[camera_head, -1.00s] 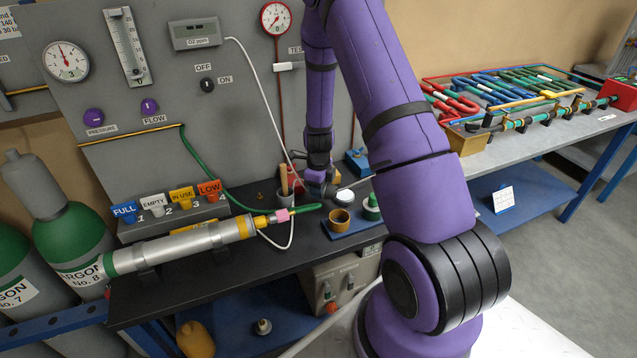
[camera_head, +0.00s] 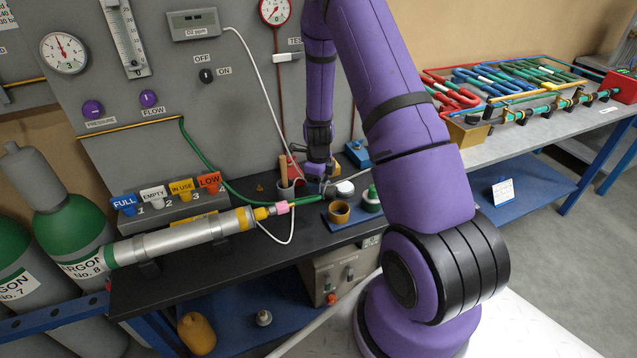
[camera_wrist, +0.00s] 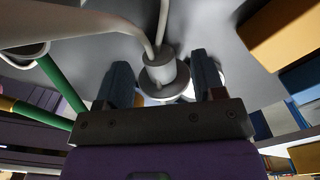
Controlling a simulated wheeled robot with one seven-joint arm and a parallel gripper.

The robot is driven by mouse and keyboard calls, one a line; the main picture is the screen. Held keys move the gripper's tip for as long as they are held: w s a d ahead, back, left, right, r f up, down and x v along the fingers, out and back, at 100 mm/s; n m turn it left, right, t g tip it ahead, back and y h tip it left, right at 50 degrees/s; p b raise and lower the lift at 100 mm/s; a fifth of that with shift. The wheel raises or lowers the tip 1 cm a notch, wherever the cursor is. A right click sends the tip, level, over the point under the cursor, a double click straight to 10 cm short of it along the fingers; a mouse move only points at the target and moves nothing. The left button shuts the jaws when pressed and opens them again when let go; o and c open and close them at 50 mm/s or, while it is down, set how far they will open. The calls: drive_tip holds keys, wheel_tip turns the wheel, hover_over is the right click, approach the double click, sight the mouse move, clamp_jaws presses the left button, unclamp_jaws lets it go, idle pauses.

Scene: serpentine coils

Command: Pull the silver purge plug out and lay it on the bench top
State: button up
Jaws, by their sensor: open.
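A pale silver, flanged round plug (camera_wrist: 163,76) shows in the wrist view, with a thin stem or tube and a white line running up from it. I take it for the purge plug. My gripper (camera_wrist: 160,64) is open, with one dark finger on each side of the plug; I cannot tell whether either finger touches it. In the head view my gripper (camera_head: 322,187) is small and low over the back of the dark bench top (camera_head: 225,262), near the end of the green hose. The plug cannot be made out clearly there.
A blue tray (camera_head: 338,226) with a brass-coloured cup (camera_head: 339,211) and a green-and-white bottle (camera_head: 371,200) lies just right of my gripper. A silver cylinder (camera_head: 180,240) with a yellow end lies along the bench. A cup of tools (camera_head: 286,188) stands behind.

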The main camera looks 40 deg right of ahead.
wheel_tip(320, 180, up, 10)
drive_tip(key=shift+r, duration=0.2)
drive_tip(key=shift+r, duration=0.1)
drive_tip(key=s+a+r+n+t, duration=0.1)
drive_tip(key=s+a+r+n, duration=0.1)
drive_tip(key=a+r+n, duration=0.45)
drive_tip(key=s+a+r+n+t, duration=0.1)
drive_tip(key=s+r+n, duration=0.2)
drive_tip(key=r, duration=0.6)
drive_tip(key=s+a+r+n+t, duration=0.1)
drive_tip(key=s+a+r+n, duration=0.1)
drive_tip(key=a+r+n, duration=0.4)
drive_tip(key=s+a+r+n+t, duration=0.1)
drive_tip(key=s+a+r+n, duration=0.1)
drive_tip(key=s+r+n, duration=0.3)
drive_tip(key=s+a+r+n+t, duration=0.1)
drive_tip(key=s+r+n, duration=0.5)
drive_tip(key=s, duration=0.8)
drive_tip(key=a+n, duration=0.1)
drive_tip(key=n, duration=0.2)
drive_tip(key=shift+s+a+r+n, duration=0.3)
drive_tip(key=shift+n, duration=0.05)
